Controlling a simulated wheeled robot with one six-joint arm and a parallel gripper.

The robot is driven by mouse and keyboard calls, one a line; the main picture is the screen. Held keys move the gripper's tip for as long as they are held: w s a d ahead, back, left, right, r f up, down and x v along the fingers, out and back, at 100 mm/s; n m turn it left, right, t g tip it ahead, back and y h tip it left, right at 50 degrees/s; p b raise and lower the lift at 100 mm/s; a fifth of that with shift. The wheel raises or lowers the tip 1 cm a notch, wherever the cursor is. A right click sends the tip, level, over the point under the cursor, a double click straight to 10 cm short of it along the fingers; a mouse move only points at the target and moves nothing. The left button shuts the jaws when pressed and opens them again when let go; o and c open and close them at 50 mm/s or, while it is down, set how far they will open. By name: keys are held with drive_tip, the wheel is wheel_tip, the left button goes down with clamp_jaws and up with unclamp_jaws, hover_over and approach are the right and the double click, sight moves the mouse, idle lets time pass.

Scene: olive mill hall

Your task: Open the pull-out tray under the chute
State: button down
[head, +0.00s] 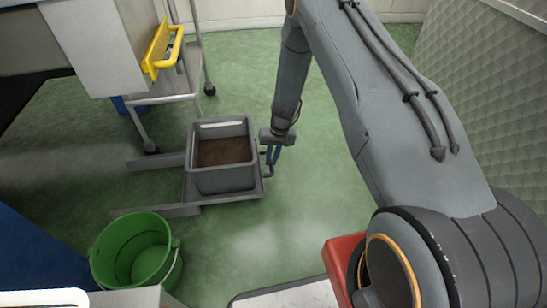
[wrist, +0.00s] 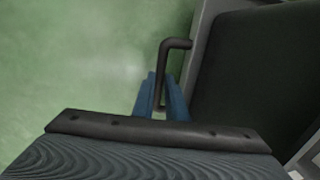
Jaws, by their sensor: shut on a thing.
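The pull-out tray (head: 190,190) is a low grey tray on rails near the floor, and it sticks out to the right. A grey bin (head: 222,181) with brown matter inside stands on it. The tray's dark bar handle (wrist: 175,44) shows in the wrist view at the tray's edge. My gripper (head: 272,163) is at the right end of the tray. In the wrist view its blue fingers (wrist: 160,97) are shut around the handle. The lower part of the handle is hidden by the fingers. The chute cannot be made out for certain.
A green bucket (head: 138,252) stands on the floor at the lower left. A wheeled metal cart (head: 165,90) stands behind the tray, near a grey box with a yellow handle (head: 163,48). A textured panel (head: 490,90) is at the right. The green floor right of the tray is clear.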

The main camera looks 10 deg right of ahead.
drive_tip(key=c, duration=1.8)
unclamp_jaws()
drive_tip(key=shift+o, duration=0.2)
wheel_tip(320, 180, up, 8)
drive_tip(key=d+p, duration=0.1)
drive_tip(key=p, duration=0.2)
drive_tip(key=shift+d+f, duration=0.2)
drive_tip(key=shift+d, duration=0.05)
